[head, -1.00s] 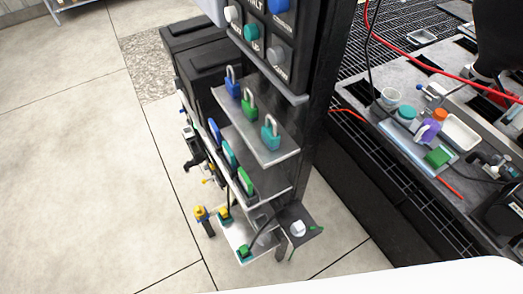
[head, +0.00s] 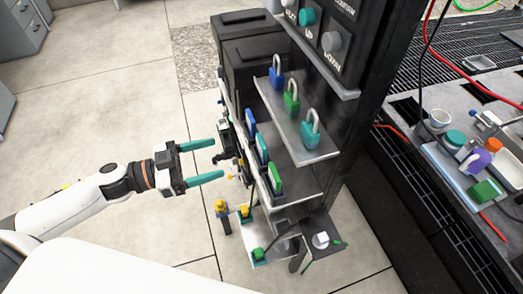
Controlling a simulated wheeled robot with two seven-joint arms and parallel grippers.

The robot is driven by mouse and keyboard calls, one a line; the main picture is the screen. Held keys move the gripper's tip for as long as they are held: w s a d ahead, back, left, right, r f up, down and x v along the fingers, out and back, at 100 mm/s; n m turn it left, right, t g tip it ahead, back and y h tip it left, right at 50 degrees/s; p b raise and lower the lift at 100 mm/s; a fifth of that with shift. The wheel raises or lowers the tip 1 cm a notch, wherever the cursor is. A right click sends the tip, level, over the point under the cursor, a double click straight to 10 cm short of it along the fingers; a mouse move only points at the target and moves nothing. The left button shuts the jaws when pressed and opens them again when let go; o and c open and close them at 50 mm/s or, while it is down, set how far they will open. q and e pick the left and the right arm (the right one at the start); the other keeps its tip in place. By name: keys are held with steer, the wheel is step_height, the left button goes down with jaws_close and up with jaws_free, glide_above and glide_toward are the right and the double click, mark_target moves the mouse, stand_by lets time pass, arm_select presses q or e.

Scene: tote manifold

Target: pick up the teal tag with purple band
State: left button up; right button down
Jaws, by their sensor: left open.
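Several upright tags stand in a row on the middle shelf of the dark stand: a blue one (head: 250,121), a blue-teal one (head: 262,148) and a teal-green one (head: 275,178). I cannot make out a purple band on any of them at this size. My left gripper (head: 219,160) has teal fingers spread apart with nothing between them. It points right toward the tag row, with its fingertips a little left of the stand and apart from the tags. My right gripper is not in view.
Padlocks, blue, green (head: 291,98) and teal (head: 310,130), stand on the upper shelf (head: 305,153). A lower tray (head: 277,248) holds small yellow and green parts. A bench (head: 450,110) with cups and a tray stands right. Open floor (head: 120,100) lies left.

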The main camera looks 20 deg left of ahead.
mark_target(259, 144)
arm_select(q)
steer(key=p+x, duration=0.1)
steer(key=x, duration=0.2)
steer(key=p+x, duration=0.1)
steer(key=x, duration=0.2)
steer(key=w+p+x, duration=0.1)
steer(key=x, duration=0.3)
steer(key=shift+a+f, duration=0.3)
steer(key=shift+w+d+f, duration=0.15)
steer(key=shift+d, duration=0.15)
steer(key=shift+a, duration=0.1)
steer(key=shift+c, duration=0.2)
steer(key=c, duration=1)
steer(key=shift+c, duration=0.2)
step_height(259, 144, up, 18)
steer(key=p, duration=0.2)
